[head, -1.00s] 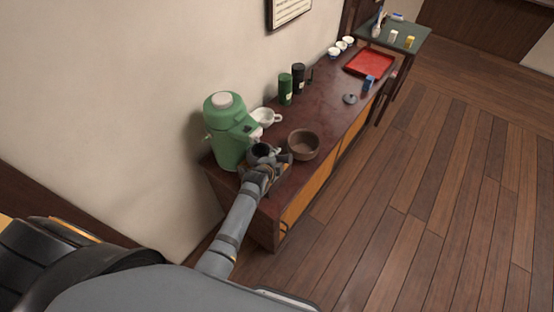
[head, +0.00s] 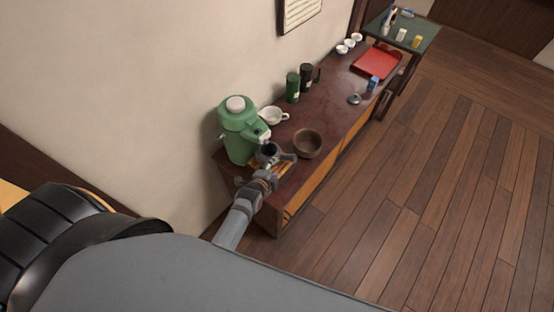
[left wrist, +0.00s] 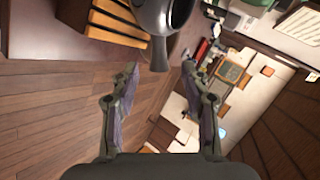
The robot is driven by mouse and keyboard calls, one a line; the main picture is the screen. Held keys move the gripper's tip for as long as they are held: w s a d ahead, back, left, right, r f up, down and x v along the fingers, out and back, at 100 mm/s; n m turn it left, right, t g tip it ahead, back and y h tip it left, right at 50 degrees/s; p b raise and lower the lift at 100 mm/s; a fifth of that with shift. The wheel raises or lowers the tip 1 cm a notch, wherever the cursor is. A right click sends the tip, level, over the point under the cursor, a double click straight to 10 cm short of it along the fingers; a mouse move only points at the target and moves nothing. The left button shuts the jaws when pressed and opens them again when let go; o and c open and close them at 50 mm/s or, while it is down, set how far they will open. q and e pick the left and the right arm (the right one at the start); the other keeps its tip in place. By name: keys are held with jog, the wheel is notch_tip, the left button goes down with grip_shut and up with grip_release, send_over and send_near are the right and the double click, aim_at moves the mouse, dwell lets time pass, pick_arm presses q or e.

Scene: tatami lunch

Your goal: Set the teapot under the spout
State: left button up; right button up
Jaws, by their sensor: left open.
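The dark grey teapot (head: 268,151) stands on the cabinet top, just in front of the green dispenser (head: 238,143) and close below its spout (head: 262,135). Whether it is exactly under the spout is hard to tell. My left gripper (head: 273,174) is on the near side of the teapot, open. In the left wrist view the teapot (left wrist: 182,14) is at the top, its handle (left wrist: 158,52) pointing toward the gap between my open fingers (left wrist: 160,78). The fingers look clear of it. My right gripper is not in view.
A brown bowl (head: 308,146) stands close right of the gripper. A white cup (head: 271,116), a green canister (head: 292,88) and a black canister (head: 306,77) stand behind. A red tray (head: 374,65) lies farther along.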

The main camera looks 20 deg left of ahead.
pick_arm(q)
jog(key=shift+s, duration=0.1)
dwell(0.3)
jog(key=s+a+f+n+g, duration=0.2)
jog(key=s+f+n+g, duration=0.25)
jog(key=s+f, duration=0.85)
jog(key=s+a+f+n+g, duration=0.25)
jog(key=s+f, duration=0.25)
jog(key=s, duration=0.3)
jog(key=s+a+f+n+g+y, duration=0.1)
jog(key=s+a+f+n, duration=0.3)
jog(key=s, duration=0.5)
jog(key=s+a+f+n+g, duration=0.2)
jog(key=s+f+n, duration=0.2)
jog(key=s+f, duration=0.35)
notch_tip(320, 180, down, 12)
jog(key=b, duration=1.3)
jog(key=shift+s, duration=0.25)
